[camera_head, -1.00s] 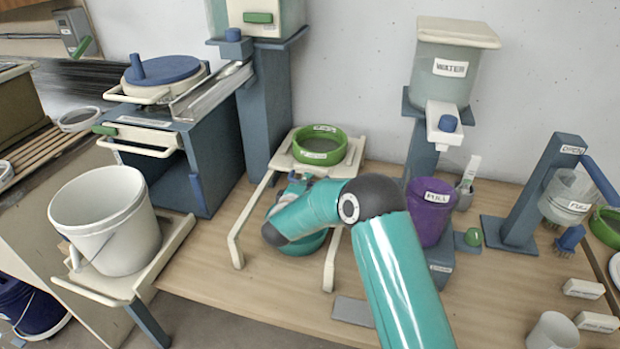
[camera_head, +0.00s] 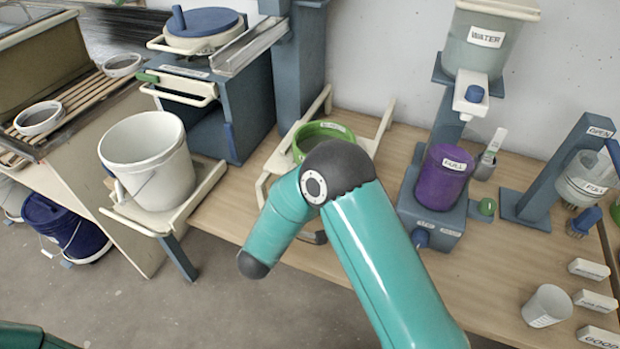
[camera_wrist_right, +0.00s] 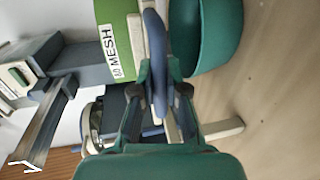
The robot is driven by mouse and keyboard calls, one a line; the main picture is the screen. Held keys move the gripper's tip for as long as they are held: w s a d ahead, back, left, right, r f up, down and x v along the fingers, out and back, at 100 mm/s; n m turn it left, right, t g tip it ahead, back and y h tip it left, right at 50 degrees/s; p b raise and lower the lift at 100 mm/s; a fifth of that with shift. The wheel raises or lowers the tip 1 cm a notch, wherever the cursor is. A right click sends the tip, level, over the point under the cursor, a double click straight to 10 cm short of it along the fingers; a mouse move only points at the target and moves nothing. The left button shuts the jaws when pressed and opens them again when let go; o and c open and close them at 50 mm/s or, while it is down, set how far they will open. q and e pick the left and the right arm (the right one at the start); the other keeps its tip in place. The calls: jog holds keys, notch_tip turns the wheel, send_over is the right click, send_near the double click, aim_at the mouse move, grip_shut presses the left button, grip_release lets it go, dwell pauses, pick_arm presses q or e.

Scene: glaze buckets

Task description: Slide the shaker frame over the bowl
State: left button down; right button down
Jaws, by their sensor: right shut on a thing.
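The shaker frame (camera_head: 380,128) is a cream rack with legs, standing at the middle of the bench and carrying a green sieve (camera_head: 324,131). My right arm hides much of its front. In the right wrist view, my right gripper (camera_wrist_right: 158,108) is shut on an upright blue handle bar (camera_wrist_right: 153,65) beside the green sieve labelled MESH (camera_wrist_right: 117,40). The teal bowl (camera_wrist_right: 214,38) shows just right of the bar in that view, next to a cream frame piece (camera_wrist_right: 223,128). In the head view, the arm hides the bowl and my right gripper. My left gripper is out of view.
A white bucket (camera_head: 150,163) stands on a cream shelf at left. A blue cabinet (camera_head: 190,105) stands behind it. A purple pot (camera_head: 441,177) and the water dispenser (camera_head: 485,55) stand right of the frame. A beaker (camera_head: 546,306) and small labelled blocks are at front right.

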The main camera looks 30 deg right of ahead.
jog(key=shift+s+a+f, duration=0.2)
jog(key=shift+s+a, duration=0.15)
jog(key=shift+s, duration=0.05)
jog(key=c, duration=1.2)
grip_release()
jog(key=shift+w, duration=0.15)
jog(key=shift+r, duration=0.1)
jog(key=v, duration=1.2)
